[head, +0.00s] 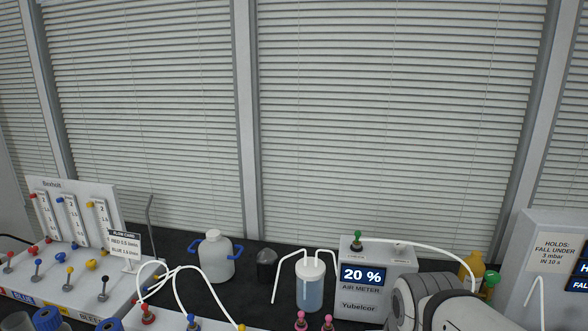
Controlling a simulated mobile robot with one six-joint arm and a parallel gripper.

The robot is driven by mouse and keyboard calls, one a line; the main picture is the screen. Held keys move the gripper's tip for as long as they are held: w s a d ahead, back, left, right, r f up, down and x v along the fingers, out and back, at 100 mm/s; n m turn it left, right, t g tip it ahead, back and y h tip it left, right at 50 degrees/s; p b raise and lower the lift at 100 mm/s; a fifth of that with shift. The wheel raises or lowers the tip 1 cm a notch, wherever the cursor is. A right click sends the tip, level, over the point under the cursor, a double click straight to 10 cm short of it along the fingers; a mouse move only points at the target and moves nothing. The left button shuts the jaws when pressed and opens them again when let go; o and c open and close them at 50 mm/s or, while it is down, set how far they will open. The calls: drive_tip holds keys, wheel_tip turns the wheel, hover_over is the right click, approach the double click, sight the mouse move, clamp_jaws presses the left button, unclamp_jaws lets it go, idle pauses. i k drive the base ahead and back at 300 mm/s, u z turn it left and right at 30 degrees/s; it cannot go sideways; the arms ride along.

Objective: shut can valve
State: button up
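I cannot tell for sure which part is the can valve. A white can (214,256) with a white cap and blue side handles stands on the dark bench at centre left; no open or shut mark shows on it. Small valves with coloured knobs are in view: a red-based one (148,315) with a white tube at the lower left, a green-topped one (357,241) on the air meter, and pink ones (301,319) at the bottom edge. A grey and white link of my arm fills the lower right. My gripper is not in view.
The air meter (372,307) reads 20 %. A clear vessel (310,291) with white tubes stands left of it. A flow panel (77,208) and a row of coloured levers are at the left. A display box (550,245) is at the right. White tubes loop over the bench.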

sight(491, 277)
drive_tip(key=k, duration=0.5)
drive_tip(key=z, duration=0.4)
drive_tip(key=i, duration=0.3)
drive_tip(key=z, duration=0.45)
